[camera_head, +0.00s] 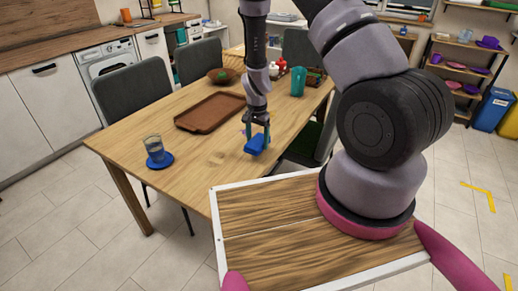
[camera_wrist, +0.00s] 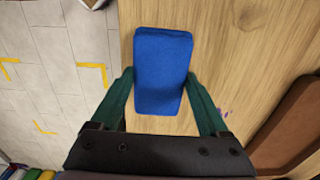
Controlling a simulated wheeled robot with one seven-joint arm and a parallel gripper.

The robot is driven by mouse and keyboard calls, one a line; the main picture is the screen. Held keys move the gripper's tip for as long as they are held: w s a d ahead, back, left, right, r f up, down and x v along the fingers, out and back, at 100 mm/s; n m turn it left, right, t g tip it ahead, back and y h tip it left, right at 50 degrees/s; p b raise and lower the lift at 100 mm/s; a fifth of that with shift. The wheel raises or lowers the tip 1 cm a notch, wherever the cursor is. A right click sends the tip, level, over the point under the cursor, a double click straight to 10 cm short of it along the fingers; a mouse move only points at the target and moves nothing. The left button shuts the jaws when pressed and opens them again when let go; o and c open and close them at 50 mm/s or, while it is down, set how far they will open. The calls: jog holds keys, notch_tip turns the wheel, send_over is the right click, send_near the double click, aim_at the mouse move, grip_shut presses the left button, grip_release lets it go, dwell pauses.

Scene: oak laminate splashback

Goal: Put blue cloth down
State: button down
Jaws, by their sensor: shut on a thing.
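The blue cloth (camera_head: 256,146) is a small folded rectangular block, held at the dining table's near right edge. It also shows in the wrist view (camera_wrist: 162,72), between the two green fingers. My gripper (camera_head: 256,135) points down and is shut on the cloth; in the wrist view (camera_wrist: 160,88) a finger touches each long side. The cloth is at or just above the wooden tabletop (camera_head: 210,160); I cannot tell whether it touches.
A brown tray (camera_head: 210,112) lies left of my gripper. A glass (camera_head: 153,146) stands on a blue coaster (camera_head: 160,161). A teal cup (camera_head: 298,81) and a brown bowl (camera_head: 222,76) are farther back. Grey chairs (camera_head: 137,95) surround the table.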

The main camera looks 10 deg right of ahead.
aim_at(257, 141)
jog(key=shift+a+f, duration=0.1)
jog(key=shift+f, duration=1.85)
grip_release()
jog(key=shift+f, duration=0.15)
notch_tip(257, 141, up, 12)
jog(key=shift+r, duration=0.2)
